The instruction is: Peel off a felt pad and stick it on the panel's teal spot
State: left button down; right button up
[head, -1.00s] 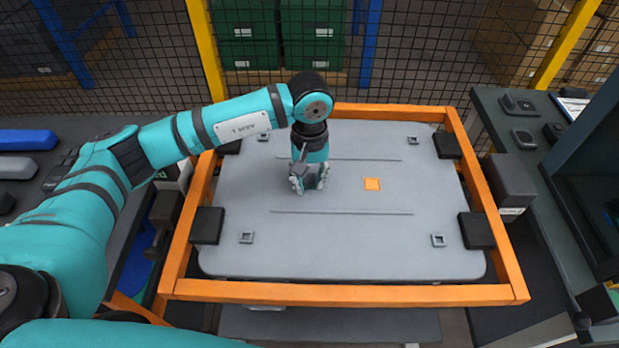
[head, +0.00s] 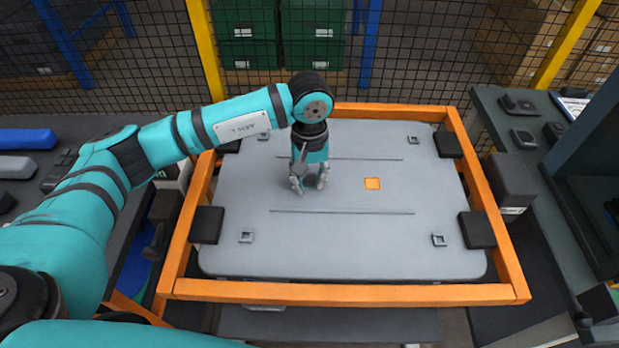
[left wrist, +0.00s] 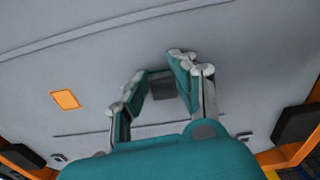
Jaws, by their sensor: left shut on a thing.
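The grey panel (head: 340,235) lies flat in an orange frame. A small orange square (head: 372,184) is on it, right of my left gripper; it also shows in the left wrist view (left wrist: 65,99). I see no teal spot on the bare panel. My left gripper (head: 310,186) points down at the panel, left of the orange square. Its fingers are shut on a small dark grey square pad (left wrist: 163,88), seen between the fingertips in the left wrist view. The pad is at or just above the panel; I cannot tell if it touches. My right gripper is out of view.
The orange frame (head: 345,293) has dark corner blocks (head: 206,225). Small square fittings (head: 439,240) and thin grooves mark the panel. Dark benches flank it; the left one holds a blue bar (head: 27,139). A mesh fence stands behind.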

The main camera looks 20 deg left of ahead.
pick_arm(q)
jog(key=c, duration=1)
grip_release()
notch_tip(320, 180, up, 12)
jog(key=shift+f, duration=0.1)
